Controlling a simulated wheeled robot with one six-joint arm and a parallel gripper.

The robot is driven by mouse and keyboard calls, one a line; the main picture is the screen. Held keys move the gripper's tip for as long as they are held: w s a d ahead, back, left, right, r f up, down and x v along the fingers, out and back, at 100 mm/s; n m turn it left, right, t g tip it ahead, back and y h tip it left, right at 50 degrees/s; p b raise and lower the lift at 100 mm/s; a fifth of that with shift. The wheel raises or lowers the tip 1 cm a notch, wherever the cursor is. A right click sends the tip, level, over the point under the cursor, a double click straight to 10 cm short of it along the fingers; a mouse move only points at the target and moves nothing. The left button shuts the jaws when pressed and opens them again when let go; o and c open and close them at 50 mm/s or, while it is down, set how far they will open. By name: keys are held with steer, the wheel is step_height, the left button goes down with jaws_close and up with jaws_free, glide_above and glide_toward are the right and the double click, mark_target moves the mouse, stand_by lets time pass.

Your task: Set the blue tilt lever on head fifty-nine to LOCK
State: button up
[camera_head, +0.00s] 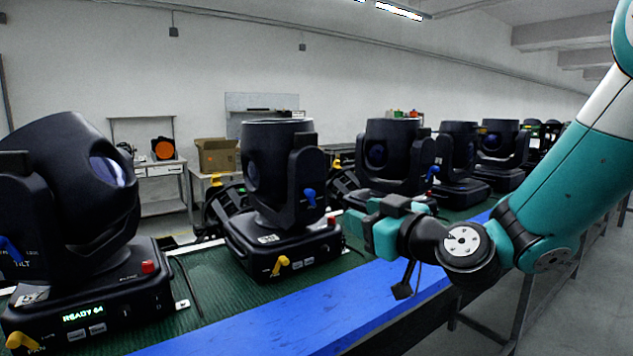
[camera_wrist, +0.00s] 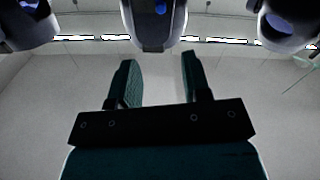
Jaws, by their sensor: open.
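Several black moving-head lights stand in a row, and I cannot read the number fifty-nine on any. The middle head (camera_head: 268,170) has a blue lever (camera_head: 310,197) on its side, slanting up, a red button and a yellow lever on its base. The left head (camera_head: 70,190) shows "READY 64" and has a blue lever (camera_head: 10,249) marked TILT. A head further right (camera_head: 391,145) has a blue lever (camera_head: 432,173). My gripper (camera_head: 359,211) is open and empty, right of the middle head and apart from its lever. Its two fingers (camera_wrist: 157,72) also show in the wrist view, below a head (camera_wrist: 153,32) with a blue part.
The heads stand on a green bench top (camera_head: 212,285) with a blue front edge (camera_head: 290,328). A cardboard box (camera_head: 217,155) and a side table are behind. The aisle on the right is clear floor.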

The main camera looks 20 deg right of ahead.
mark_target(313, 195)
steer(key=p+x, duration=0.8)
steer(key=x, duration=0.5)
steer(key=shift+w+a+r, duration=0.1)
steer(key=shift+w+r, duration=0.05)
steer(key=shift+w+a+f+p, duration=0.2)
steer(key=shift+w+p, duration=0.2)
steer(key=shift+w, duration=0.15)
jaws_close()
